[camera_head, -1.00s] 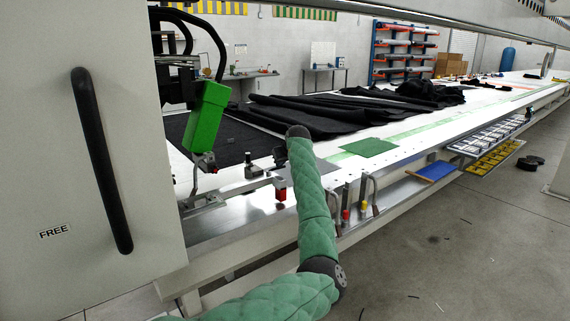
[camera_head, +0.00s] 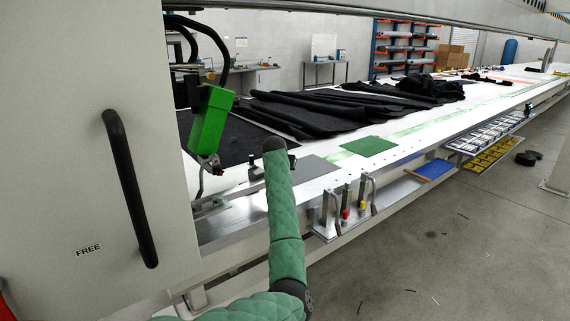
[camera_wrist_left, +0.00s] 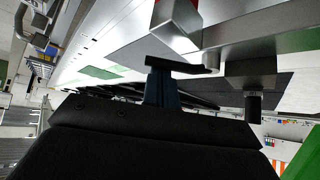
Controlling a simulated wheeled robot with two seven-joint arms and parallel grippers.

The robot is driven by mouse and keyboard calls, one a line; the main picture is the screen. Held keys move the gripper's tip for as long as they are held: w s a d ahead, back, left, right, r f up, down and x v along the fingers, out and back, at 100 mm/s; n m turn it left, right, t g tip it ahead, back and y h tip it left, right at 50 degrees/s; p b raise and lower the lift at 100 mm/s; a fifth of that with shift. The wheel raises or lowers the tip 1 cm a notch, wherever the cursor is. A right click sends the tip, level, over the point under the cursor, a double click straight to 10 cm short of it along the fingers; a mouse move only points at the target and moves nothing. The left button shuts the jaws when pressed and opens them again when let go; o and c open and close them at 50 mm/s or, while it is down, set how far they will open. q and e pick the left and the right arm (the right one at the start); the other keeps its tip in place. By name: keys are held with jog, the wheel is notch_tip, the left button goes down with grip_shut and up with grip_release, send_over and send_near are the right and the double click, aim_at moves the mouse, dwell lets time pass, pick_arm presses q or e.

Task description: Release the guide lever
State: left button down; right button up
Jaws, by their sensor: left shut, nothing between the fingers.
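A metal guide rod with a black-knobbed clamp (camera_head: 254,168) lies along the near table edge, beside the gantry's green head (camera_head: 211,120). My green-sleeved left arm hides the middle of this area, and the guide lever cannot be picked out surely. The left wrist view shows a silver block with a red face (camera_wrist_left: 176,18) and a black cylinder under a bracket (camera_wrist_left: 253,104). My left gripper (camera_wrist_left: 162,84) is shut and empty, its tips close below a dark flat bar (camera_wrist_left: 180,66). Contact cannot be told. My right gripper is out of view.
The gantry panel, with a black handle (camera_head: 130,188) and the word FREE, stands close at left. Black fabric (camera_head: 320,112) covers the table's far side. Upright clamps (camera_head: 346,203) stand on a shelf at the near edge. The floor at right is mostly free.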

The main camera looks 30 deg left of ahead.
pick_arm(q)
jog(key=m+h, duration=0.1)
jog(key=s+m+h+p, duration=0.1)
jog(key=m, duration=0.1)
jog(key=shift+s+r, duration=0.1)
jog(key=shift+s, duration=0.15)
jog(key=shift+s+m+h+p, duration=0.4)
jog(key=shift+s+m+h, duration=0.1)
jog(key=shift+m+h, duration=0.6)
jog(key=shift+s+m+h, duration=0.3)
jog(key=shift+m, duration=0.4)
jog(key=shift+s, duration=0.25)
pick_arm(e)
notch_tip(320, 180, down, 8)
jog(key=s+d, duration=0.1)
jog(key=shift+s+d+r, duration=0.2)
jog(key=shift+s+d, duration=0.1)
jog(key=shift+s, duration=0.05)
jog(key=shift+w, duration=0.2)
pick_arm(q)
jog(key=shift+s, duration=0.15)
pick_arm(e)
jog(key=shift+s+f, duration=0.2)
